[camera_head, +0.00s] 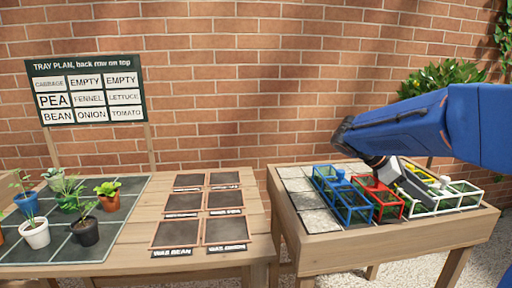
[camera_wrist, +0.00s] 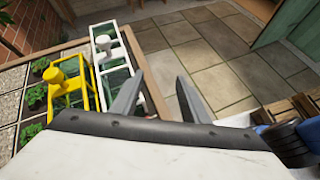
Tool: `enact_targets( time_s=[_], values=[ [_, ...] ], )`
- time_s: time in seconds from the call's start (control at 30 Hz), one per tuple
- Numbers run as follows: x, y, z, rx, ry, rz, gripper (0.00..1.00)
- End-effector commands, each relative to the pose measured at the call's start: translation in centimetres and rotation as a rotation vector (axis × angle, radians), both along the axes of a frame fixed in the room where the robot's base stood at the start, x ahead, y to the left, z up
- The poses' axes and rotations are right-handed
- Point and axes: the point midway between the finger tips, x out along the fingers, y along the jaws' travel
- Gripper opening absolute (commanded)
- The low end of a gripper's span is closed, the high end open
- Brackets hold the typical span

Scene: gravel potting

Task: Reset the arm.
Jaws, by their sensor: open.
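My arm reaches in from the right in the head view. My gripper (camera_head: 412,186) is above the right-hand table, over or near the red and white frames. In the wrist view the two fingers of my gripper (camera_wrist: 157,92) stand apart with nothing between them. A blue frame (camera_head: 352,214), a red frame (camera_head: 388,211) and a white frame (camera_head: 450,209) stand on the table. The white frame also shows in the wrist view (camera_wrist: 104,40), beside a yellow frame (camera_wrist: 80,98). My arm partly hides the frames in the head view.
The right-hand table (camera_head: 400,247) has grey gravel squares (camera_head: 318,222) at its left. The left-hand table (camera_head: 140,232) holds potted plants on a dark grid mat (camera_head: 125,215), with empty labelled squares (camera_head: 176,234) beside it. A tray plan sign (camera_head: 87,92) stands behind. A gap separates the tables.

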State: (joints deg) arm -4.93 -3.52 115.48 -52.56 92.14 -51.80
Motion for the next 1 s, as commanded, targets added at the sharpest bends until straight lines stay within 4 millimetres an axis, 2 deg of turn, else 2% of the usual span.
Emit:
enact_targets(
  time_s=[0.17, 0.37, 0.7, 1.0],
  values=[
    [-3.2, 0.9, -1.4, 0.092, -0.124, -0.049, 0.41],
    [-7.8, 3.0, -4.1, 0.251, -0.333, -0.156, 0.41],
    [-14.5, 8.2, -8.5, 0.533, -0.681, -0.409, 0.41],
    [-18.9, 13.2, -11.7, 0.783, -0.952, -0.694, 0.41]
  ],
)
